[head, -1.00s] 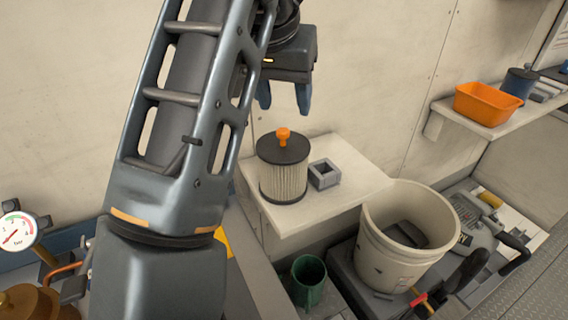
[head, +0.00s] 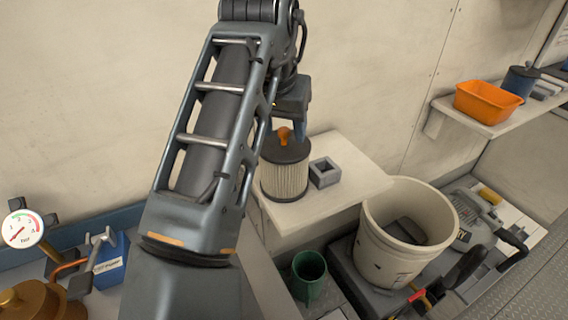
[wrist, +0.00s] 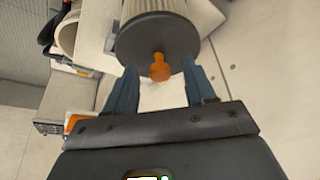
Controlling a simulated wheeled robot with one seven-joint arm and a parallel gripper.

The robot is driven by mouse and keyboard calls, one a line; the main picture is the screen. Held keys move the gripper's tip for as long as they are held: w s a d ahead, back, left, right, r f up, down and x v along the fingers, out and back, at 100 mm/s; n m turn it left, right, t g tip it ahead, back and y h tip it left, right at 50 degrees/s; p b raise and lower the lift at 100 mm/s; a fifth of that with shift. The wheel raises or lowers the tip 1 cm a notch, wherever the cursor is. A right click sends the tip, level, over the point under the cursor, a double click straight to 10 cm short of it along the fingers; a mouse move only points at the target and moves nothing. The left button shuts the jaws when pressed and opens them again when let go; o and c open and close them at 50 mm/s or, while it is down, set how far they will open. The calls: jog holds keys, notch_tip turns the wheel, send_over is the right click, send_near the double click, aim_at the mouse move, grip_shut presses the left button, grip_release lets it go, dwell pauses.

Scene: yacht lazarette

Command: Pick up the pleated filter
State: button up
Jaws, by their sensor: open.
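The pleated filter (head: 285,178) stands upright on a pale shelf (head: 335,200). It has a cream pleated body, dark end caps and an orange knob (head: 284,136) on top. My gripper (head: 300,130) is above and just behind the filter in the head view, pointing down, partly hidden by my arm. In the wrist view its two blue fingers (wrist: 160,92) are apart, with the orange knob (wrist: 160,68) between their directions and the dark cap (wrist: 135,38) just past the tips. Nothing is held. I cannot tell whether a finger touches the cap.
A small grey square block (head: 324,171) stands close to the filter's right. A white bucket (head: 385,245) and a green cup (head: 308,275) sit lower down. An orange bin (head: 487,103) is on the right shelf. The wall is close behind the filter.

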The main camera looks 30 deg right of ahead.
jog(key=shift+c, duration=0.4)
grip_shut()
jog(key=shift+r, duration=0.1)
